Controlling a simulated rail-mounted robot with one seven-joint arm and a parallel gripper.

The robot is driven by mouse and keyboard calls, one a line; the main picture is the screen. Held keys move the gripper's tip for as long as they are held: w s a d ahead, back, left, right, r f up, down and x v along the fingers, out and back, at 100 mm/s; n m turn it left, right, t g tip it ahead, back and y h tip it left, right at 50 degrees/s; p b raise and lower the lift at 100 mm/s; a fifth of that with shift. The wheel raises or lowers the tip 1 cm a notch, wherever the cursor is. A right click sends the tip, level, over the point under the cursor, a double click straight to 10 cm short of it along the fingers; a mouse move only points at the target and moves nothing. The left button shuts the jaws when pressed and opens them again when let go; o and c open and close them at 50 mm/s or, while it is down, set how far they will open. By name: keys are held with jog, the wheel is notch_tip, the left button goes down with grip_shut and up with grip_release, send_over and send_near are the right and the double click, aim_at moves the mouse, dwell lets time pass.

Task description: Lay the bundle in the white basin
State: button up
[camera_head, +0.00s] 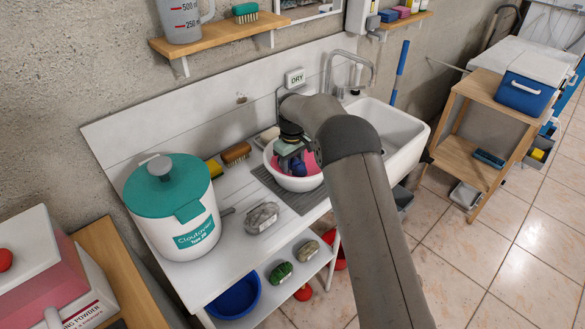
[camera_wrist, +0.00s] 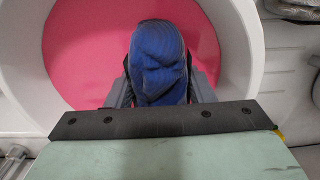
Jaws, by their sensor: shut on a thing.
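The white basin (camera_head: 290,184) stands on a grey ribbed mat on the counter, left of the sink. Its inside is pink; it fills much of the wrist view, with the white rim (camera_wrist: 236,45) around it. My gripper (camera_head: 294,160) is over the basin, pointing down into it. It is shut on a dark blue bundle (camera_wrist: 157,55), which also shows between the fingers in the head view (camera_head: 299,169). The bundle is within the basin's outline. I cannot tell whether it touches the bottom. My arm hides part of the basin's surroundings.
A grey bundle (camera_head: 262,217) lies on the counter, near a teal-lidded tub (camera_head: 172,205).

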jog(key=shift+f, duration=1.15)
jog(key=shift+f, duration=0.25)
jog(key=o, duration=0.8)
jog(key=shift+c, duration=0.2)
jog(key=shift+r, duration=0.1)
notch_tip(320, 180, up, 12)
jog(key=shift+r+b, duration=0.2)
jog(key=shift+b, duration=0.7)
